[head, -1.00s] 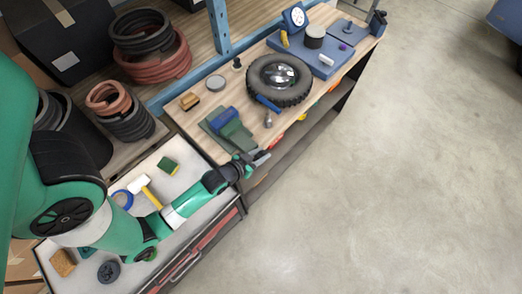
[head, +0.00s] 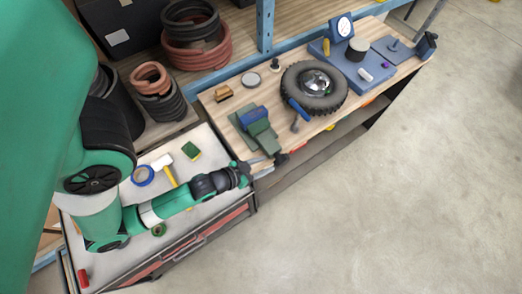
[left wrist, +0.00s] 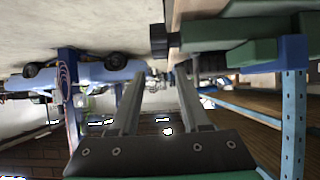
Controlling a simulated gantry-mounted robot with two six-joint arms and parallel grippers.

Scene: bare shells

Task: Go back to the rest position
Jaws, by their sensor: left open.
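My left gripper (head: 262,163) is over the front edge of the workbench, close beside the green vise (head: 262,137) with a blue top part. In the left wrist view, the fingers of my left gripper (left wrist: 155,95) stand apart with nothing between them. The vise (left wrist: 245,52) shows at the upper right of that view, and I cannot tell whether the gripper touches it. My left arm reaches across the tool cart from the left. My right gripper is in no view.
The cart top (head: 208,142) holds a hammer (head: 168,170), blue tape (head: 143,175) and a green sponge (head: 190,151). The workbench (head: 228,101) carries a wheel (head: 314,87) and a blue mallet (head: 298,112). Open floor (head: 410,190) lies to the right.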

